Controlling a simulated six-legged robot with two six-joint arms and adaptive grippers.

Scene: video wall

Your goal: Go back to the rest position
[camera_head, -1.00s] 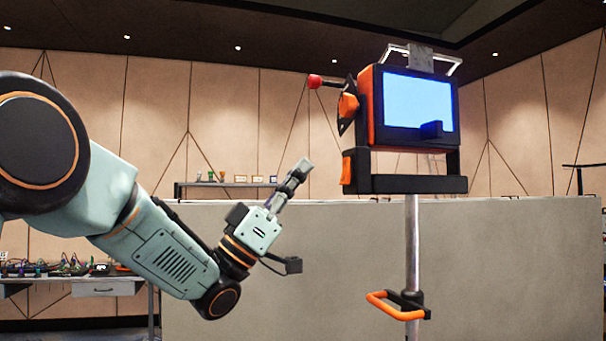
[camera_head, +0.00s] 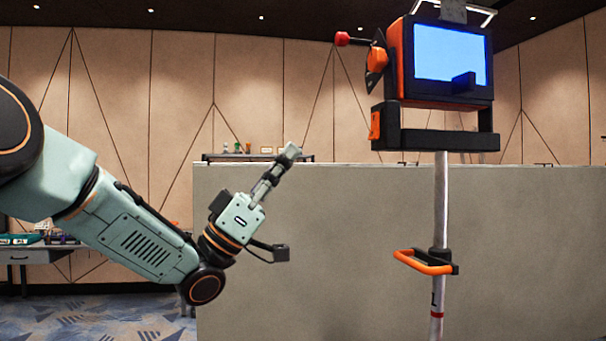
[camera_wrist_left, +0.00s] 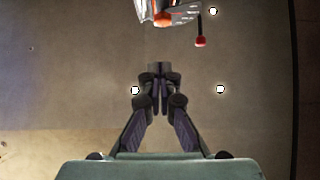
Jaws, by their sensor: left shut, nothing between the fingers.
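My left gripper (camera_head: 283,160) is shut and empty, raised in the middle of the head view and pointing up to the right. In the left wrist view its two fingers (camera_wrist_left: 158,72) meet at the tips with nothing between them. The left arm comes in from the left edge, bent at the elbow. The gripper is left of the orange and black monitor unit and apart from it. My right gripper is not in view.
The monitor unit (camera_head: 398,75) with a lit blue screen stands on a metal pole (camera_head: 440,200) with an orange handle (camera_head: 423,262). A red knob (camera_head: 342,39) sticks out on its left. A grey partition (camera_head: 340,240) stands behind. A side table (camera_head: 40,255) is at the left.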

